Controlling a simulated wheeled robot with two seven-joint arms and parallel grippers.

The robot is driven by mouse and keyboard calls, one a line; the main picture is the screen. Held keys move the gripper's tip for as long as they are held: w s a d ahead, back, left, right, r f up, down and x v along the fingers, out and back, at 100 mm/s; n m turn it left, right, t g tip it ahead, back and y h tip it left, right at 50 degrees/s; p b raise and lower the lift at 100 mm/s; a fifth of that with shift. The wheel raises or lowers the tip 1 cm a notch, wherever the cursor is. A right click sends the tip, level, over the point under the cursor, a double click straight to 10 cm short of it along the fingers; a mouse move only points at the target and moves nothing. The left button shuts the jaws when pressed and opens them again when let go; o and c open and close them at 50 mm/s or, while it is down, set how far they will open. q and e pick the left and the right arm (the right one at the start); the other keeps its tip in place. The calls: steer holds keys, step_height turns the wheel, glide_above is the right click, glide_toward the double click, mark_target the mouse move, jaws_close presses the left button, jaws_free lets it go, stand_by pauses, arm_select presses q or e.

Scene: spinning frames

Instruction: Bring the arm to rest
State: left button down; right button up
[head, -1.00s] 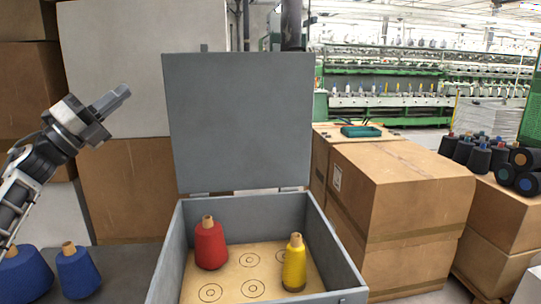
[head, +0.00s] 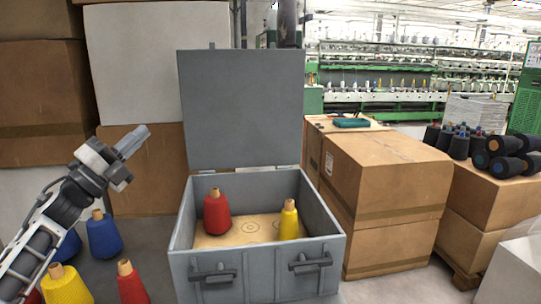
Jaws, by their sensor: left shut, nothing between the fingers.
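My left gripper (head: 133,141) is at the left, shut and empty, raised in the air to the left of the grey box's open lid. Its fingers point up and to the right. The grey box (head: 262,269) stands in the middle with its lid (head: 240,110) upright. Inside it, a red cone (head: 216,212) stands at the left and a yellow cone (head: 289,221) at the right, on a board with printed circles (head: 251,227). My right gripper is not in view.
Outside the box at lower left stand a blue cone (head: 104,236), a yellow cone (head: 66,286) and a red cone (head: 131,284); another blue one is partly hidden by my arm. Cardboard boxes (head: 385,180) stand at the right, with dark spools (head: 500,150) beyond.

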arm_select(q)
steer(key=s+d+f+n+y, duration=0.3)
steer(key=f+n, duration=0.2)
steer(key=f, duration=0.4)
steer(key=s+d+f+n+y, duration=0.2)
steer(key=s+f+n+y, duration=0.15)
steer(key=f+n, duration=0.4)
steer(key=s+d+f+n+y, duration=0.3)
steer(key=s+f+n, duration=0.1)
steer(key=f, duration=0.6)
steer(key=s+d+f+n+g+y, duration=0.1)
steer(key=s+f+n+g, duration=0.3)
steer(key=s+f, duration=0.4)
steer(key=s+d+f+n+g+y, duration=0.1)
steer(key=s+d+f+n+g, duration=0.3)
steer(key=s, duration=1.1)
step_height(320, 180, down, 5)
steer(key=shift+s+r+n, duration=0.1)
steer(key=shift+s+n, duration=0.1)
steer(key=shift+n, duration=0.95)
